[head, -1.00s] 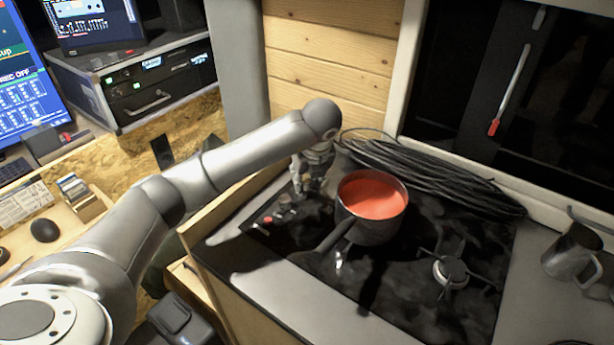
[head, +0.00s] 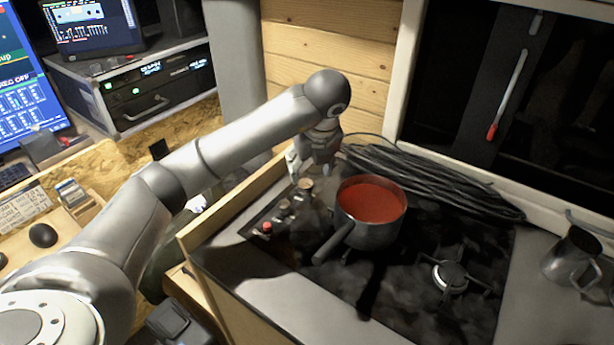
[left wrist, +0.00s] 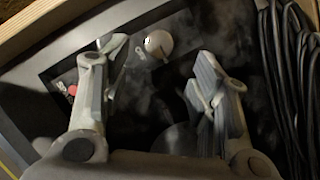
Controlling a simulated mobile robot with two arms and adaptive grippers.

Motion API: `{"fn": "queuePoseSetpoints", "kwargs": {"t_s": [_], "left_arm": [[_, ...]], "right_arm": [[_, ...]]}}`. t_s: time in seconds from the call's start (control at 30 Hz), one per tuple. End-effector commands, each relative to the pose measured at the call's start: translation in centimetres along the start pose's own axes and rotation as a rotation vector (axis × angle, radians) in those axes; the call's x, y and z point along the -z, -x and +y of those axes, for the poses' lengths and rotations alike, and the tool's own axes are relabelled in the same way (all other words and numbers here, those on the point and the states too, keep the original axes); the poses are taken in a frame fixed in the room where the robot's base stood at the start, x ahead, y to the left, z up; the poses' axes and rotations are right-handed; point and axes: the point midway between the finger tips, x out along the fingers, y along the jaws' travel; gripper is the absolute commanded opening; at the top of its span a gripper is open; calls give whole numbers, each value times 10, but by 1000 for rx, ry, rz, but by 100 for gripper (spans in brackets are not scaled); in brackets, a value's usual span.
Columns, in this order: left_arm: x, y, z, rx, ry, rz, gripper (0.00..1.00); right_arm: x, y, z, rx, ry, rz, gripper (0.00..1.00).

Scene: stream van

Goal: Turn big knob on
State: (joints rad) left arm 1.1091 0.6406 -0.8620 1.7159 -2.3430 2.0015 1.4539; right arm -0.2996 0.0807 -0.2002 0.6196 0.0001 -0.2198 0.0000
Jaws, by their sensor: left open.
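The big knob (head: 305,184) stands at the back of a row of controls along the left side of the black stove top (head: 400,300). In the left wrist view a pale round knob (left wrist: 158,44) with a dark mark lies between the fingers, toward their tips, with no finger visibly touching it. My left gripper (head: 311,168) is open and empty, just behind and above the big knob; its spread fingers also show in the left wrist view (left wrist: 160,52). A smaller knob (head: 285,205) and a red control (head: 267,227) sit nearer the front. My right gripper is not in view.
A pot of red soup (head: 370,233) stands on the stove just right of the knobs. A coil of black cable (head: 430,180) lies behind it. A metal jug (head: 572,253) stands at the right. A wooden edge (head: 215,215) borders the stove's left side.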

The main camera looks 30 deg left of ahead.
Motion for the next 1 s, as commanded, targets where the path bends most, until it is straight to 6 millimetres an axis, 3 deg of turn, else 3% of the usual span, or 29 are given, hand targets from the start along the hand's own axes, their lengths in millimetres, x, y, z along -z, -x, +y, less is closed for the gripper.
{"fn": "queuePoseSetpoints", "kwargs": {"t_s": [0.2, 0.4, 1.0], "left_arm": [[-1, 28, 0, 0, 0, -3, 54], [0, 40, 0, 0, 0, -1, 54], [0, 43, 0, -2, 0, 1, 54]], "right_arm": [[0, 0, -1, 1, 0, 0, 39], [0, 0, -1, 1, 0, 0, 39], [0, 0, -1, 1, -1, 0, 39]]}}
